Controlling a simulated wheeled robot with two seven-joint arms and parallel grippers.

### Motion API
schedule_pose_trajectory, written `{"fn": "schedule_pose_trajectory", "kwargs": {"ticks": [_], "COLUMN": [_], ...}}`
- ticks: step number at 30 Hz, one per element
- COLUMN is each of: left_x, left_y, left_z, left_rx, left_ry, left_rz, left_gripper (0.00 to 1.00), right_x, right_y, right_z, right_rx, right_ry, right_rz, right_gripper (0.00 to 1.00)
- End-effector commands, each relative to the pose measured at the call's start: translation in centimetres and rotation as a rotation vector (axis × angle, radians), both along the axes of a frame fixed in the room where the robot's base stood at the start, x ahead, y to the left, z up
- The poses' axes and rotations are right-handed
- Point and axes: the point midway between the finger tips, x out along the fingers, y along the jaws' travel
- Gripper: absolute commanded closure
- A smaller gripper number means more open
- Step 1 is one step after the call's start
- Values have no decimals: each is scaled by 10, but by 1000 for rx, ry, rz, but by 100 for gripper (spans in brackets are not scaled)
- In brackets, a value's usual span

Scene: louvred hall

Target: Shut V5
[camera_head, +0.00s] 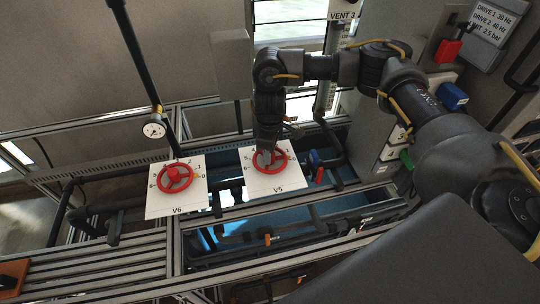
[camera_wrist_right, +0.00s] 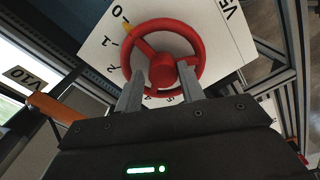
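The V5 valve is a red handwheel (camera_head: 282,166) on a white plate (camera_head: 289,183) with a number scale, in the middle of the head view. My right gripper (camera_head: 266,154) reaches down over it. In the right wrist view the wheel (camera_wrist_right: 200,47) fills the upper middle, and "V5" is printed on the plate (camera_wrist_right: 234,40). The two grey fingers of the gripper (camera_wrist_right: 161,74) are apart, one on each side of the red hub. I cannot tell whether they touch the wheel. A small yellow mark shows near the 0 and 1. My left gripper is not in view.
A similar red handwheel, V6 (camera_head: 177,178), stands to the left, with a pressure gauge (camera_head: 154,129) behind it. Metal frame rails (camera_head: 110,270) run in front.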

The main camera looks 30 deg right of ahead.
Motion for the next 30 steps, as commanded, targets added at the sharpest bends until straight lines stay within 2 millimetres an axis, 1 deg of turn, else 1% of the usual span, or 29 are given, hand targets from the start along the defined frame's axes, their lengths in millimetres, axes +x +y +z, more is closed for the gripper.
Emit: {"fn": "schedule_pose_trajectory", "kwargs": {"ticks": [1,4,15,19,23,30], "left_x": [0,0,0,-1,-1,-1], "left_y": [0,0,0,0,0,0], "left_z": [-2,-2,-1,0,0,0], "left_rx": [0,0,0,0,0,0], "left_ry": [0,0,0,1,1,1], "left_rz": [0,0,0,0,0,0], "left_gripper": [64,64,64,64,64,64], "right_x": [-9,-9,-6,-5,-5,-5], "right_y": [2,2,1,0,0,0], "right_z": [-11,-4,47,59,64,65], "right_rx": [0,-1,-1,-1,-1,-1], "right_ry": [28,25,16,16,16,14], "right_rz": [11,12,6,4,4,3], "right_gripper": [44,44,44,44,44,44]}}
